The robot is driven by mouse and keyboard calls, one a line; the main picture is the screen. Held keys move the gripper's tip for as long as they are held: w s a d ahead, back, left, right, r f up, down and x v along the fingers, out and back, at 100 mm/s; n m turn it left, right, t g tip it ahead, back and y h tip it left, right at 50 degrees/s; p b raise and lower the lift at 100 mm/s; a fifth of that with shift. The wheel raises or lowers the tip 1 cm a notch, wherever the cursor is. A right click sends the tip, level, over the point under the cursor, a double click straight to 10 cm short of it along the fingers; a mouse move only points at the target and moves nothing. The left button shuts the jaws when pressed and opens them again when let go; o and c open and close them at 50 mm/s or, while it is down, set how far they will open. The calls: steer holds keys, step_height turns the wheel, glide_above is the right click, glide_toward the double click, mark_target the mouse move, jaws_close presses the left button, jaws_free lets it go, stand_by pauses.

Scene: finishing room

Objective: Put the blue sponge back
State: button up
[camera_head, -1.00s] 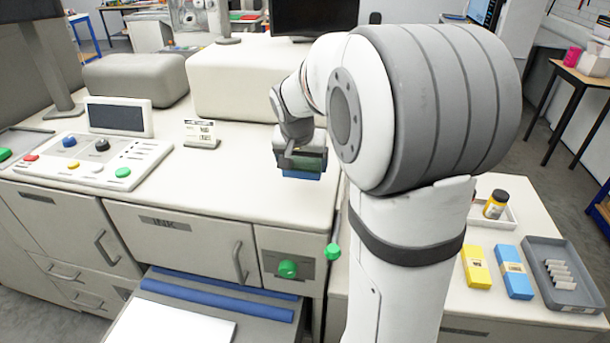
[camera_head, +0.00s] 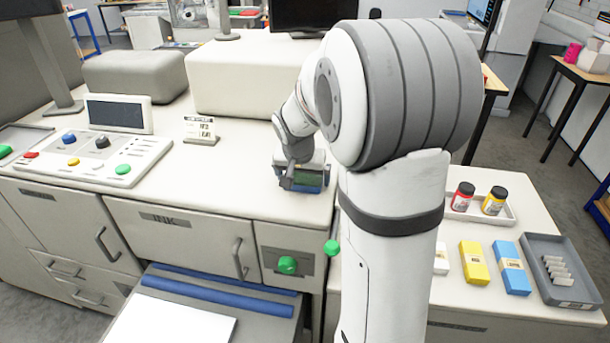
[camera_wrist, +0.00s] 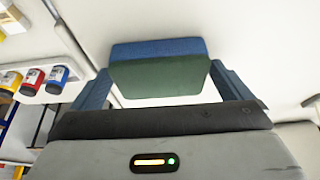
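The blue sponge (camera_wrist: 158,48) has a dark green face. In the wrist view it sits between the two fingers of my gripper (camera_wrist: 160,68), with a finger against each side. In the head view, the sponge (camera_head: 308,188) shows under my gripper (camera_head: 302,170), over the right front part of the white machine top (camera_head: 240,180). I cannot tell whether its underside touches that surface. My arm hides part of the area right of it.
A control panel (camera_head: 90,158) and a small card stand (camera_head: 200,131) are to the left. Boxy covers (camera_head: 240,80) stand behind. On the right side table are jars (camera_head: 494,201), yellow (camera_head: 474,263) and blue packs (camera_head: 512,267) and a grey tray (camera_head: 560,245).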

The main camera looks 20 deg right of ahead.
steer(key=shift+a+r, duration=0.1)
steer(key=shift+r, duration=0.5)
steer(key=s+b+v, duration=0.1)
steer(key=v, duration=1)
steer(key=s+a+f+n, duration=0.2)
steer(key=s, duration=0.4)
steer(key=s+a+f+n+y, duration=0.1)
steer(key=s+a+f+n, duration=0.1)
steer(key=s, duration=0.5)
steer(key=s+a+f+n+y, duration=0.1)
steer(key=s+a+f+n, duration=0.1)
steer(key=s, duration=0.5)
steer(key=shift+a+f+n, duration=0.4)
steer(key=shift+a, duration=0.45)
